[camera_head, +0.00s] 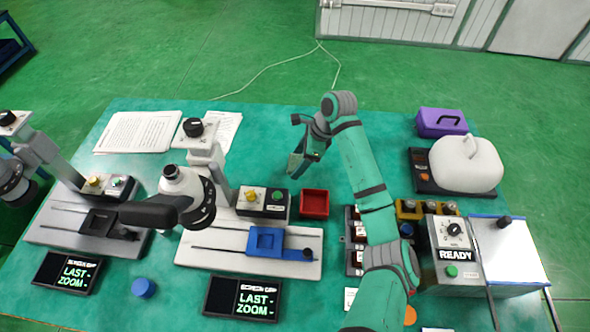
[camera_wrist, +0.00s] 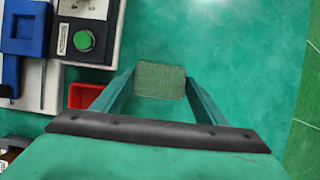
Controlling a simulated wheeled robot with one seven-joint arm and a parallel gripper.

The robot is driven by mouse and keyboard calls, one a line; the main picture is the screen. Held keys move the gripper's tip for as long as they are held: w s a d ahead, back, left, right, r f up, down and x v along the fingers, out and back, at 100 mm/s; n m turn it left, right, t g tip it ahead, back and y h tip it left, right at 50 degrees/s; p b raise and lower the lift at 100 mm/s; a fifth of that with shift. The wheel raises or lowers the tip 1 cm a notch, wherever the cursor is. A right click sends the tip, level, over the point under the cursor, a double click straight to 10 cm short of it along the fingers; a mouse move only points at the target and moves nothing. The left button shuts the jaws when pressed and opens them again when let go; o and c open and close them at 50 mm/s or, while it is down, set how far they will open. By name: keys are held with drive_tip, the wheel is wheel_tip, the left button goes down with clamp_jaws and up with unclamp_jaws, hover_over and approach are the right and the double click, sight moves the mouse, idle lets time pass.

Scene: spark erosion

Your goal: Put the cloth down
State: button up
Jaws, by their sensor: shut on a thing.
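The cloth (camera_wrist: 160,80) is a small grey-green square with a faint grid pattern. In the wrist view it sits between the two fingertips of my gripper (camera_wrist: 160,88), which touch it on both sides. In the head view my gripper (camera_head: 302,163) is over the back middle of the green table (camera_head: 265,145), behind the red tray. The cloth is hard to make out there against the gripper and the table. I cannot tell how high it is above the table.
A red tray (camera_head: 314,204) is just in front of my gripper. A microscope stand (camera_head: 205,155) with a blue fixture (camera_head: 266,241) is to the left. Papers (camera_head: 138,132) lie at the back left. A white rounded object (camera_head: 466,163) is at the right.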

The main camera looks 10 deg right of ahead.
drive_tip(key=shift+s+a+f, duration=0.1)
drive_tip(key=shift+a+f, duration=0.25)
drive_tip(key=shift+f, duration=0.05)
drive_tip(key=shift+d+x, duration=0.2)
drive_tip(key=shift+x, duration=0.75)
drive_tip(key=shift+d+x, duration=0.2)
drive_tip(key=shift+x, duration=0.7)
drive_tip(key=shift+s+f, duration=0.2)
drive_tip(key=shift+f, duration=0.05)
drive_tip(key=o, duration=1.1)
